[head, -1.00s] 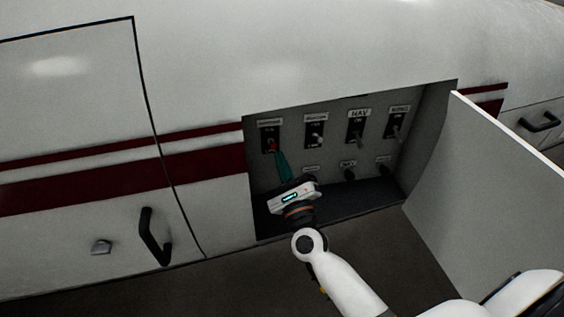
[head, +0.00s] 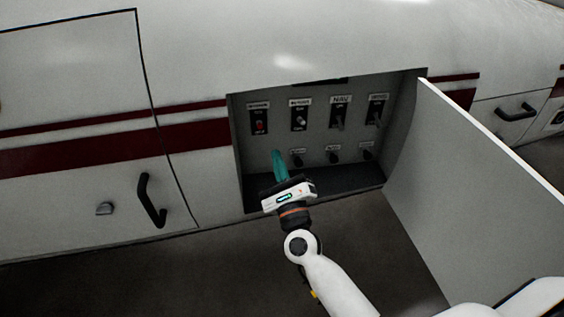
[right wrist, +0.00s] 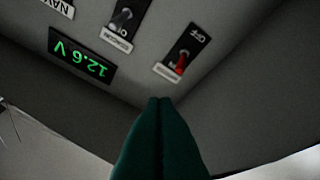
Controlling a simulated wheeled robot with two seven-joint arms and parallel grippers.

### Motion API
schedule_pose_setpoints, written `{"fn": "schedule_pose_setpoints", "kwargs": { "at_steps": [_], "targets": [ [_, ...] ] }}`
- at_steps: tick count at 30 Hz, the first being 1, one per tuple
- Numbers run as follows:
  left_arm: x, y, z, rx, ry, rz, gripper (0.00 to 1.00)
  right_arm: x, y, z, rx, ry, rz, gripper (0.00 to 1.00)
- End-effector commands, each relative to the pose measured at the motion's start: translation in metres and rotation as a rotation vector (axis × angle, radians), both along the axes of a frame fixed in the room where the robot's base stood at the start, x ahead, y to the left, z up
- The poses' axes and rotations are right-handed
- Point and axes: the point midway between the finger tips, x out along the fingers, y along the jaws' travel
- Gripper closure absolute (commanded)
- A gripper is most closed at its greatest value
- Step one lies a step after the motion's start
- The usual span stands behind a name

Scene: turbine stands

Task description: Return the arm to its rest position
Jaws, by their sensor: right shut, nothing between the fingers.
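My right gripper (head: 279,158) is shut and empty, with its teal fingers pointing into the open panel recess. Its fingertips are below the row of switches and apart from the red-tipped switch (head: 259,127). In the right wrist view the closed teal fingers (right wrist: 160,102) show at the bottom, and the red switch (right wrist: 181,65) is beyond them. My right arm reaches up from the lower right of the head view. My left gripper is not in view.
The switch panel (head: 318,128) holds several labelled switches, among them the NAV switch (head: 339,118). A green 12.6 V display (right wrist: 80,58) shows in the wrist view. An open hatch door (head: 455,190) stands right of the recess. A black handle (head: 150,200) is on the left.

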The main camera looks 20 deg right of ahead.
Motion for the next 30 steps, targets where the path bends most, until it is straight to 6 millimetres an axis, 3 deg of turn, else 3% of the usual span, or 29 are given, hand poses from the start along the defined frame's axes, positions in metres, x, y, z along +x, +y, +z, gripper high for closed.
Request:
{"fn": "schedule_pose_setpoints", "kwargs": {
  "at_steps": [4, 8, 11, 13, 14, 20, 24, 26, 30],
  "targets": [
    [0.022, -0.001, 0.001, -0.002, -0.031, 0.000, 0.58, 0.000, 0.000, 0.000, 0.000, 0.000, 0.000, 1.00],
    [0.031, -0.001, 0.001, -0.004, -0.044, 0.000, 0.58, 0.000, 0.000, -0.002, -0.003, 0.003, -0.001, 1.00],
    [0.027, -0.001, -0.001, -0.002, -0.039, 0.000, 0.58, 0.002, 0.002, -0.020, -0.058, 0.039, -0.005, 1.00],
    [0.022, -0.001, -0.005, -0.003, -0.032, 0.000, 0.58, 0.003, 0.006, -0.049, -0.158, 0.095, -0.012, 1.00],
    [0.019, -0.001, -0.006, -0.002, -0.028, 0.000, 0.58, 0.004, 0.008, -0.066, -0.215, 0.127, -0.014, 1.00],
    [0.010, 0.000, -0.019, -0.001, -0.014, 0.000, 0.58, -0.014, 0.020, -0.213, -0.726, 0.389, 0.031, 1.00],
    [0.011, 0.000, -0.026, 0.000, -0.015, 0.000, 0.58, -0.049, 0.021, -0.315, -1.080, 0.545, 0.132, 1.00],
    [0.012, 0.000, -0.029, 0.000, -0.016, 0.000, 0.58, -0.071, 0.020, -0.357, -1.226, 0.601, 0.191, 1.00],
    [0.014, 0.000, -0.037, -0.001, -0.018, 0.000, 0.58, -0.130, 0.014, -0.446, -1.550, 0.704, 0.370, 1.00]
  ]
}}
